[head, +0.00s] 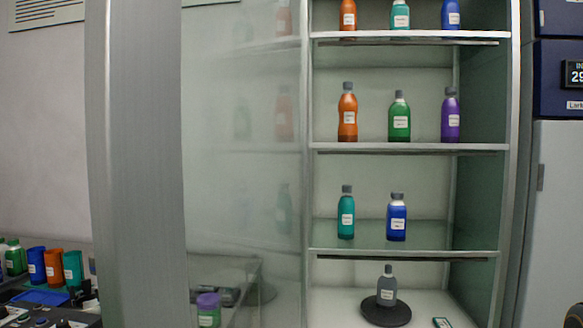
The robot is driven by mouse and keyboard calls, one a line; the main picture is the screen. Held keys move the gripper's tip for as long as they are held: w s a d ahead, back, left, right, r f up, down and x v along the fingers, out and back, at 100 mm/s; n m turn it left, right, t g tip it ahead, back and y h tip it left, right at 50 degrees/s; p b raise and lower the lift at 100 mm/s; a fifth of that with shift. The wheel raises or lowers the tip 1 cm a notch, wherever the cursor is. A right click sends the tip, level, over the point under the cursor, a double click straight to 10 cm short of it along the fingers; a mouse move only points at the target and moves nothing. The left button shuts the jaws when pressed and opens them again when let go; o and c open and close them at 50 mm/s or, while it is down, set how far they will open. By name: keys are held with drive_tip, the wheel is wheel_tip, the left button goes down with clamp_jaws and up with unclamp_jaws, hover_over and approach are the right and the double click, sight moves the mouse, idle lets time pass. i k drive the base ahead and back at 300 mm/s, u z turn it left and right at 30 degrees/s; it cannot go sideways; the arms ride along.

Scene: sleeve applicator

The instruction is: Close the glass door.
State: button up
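The glass door (240,150) stands open at the left of the shelf cabinet (410,148). Its pane runs from the cabinet's left side toward me. A wide silver upright (140,170), which looks like the door's near frame edge, stands large in the left part of the view. The pane shows faint images of bottles and shelves, seemingly reflections. No handle is clearly visible. The cabinet's front is uncovered. My gripper is not in view.
Several bottles stand on the shelves, including an orange one (347,116). A grey bottle (387,289) stands on a black round base (386,312) below. Coloured containers (53,266) crowd the lower left. A blue and grey unit (555,200) stands close at right.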

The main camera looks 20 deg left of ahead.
sight(132, 57)
drive_tip(key=z, duration=0.85)
drive_tip(key=k, duration=1.2)
drive_tip(key=u, duration=1)
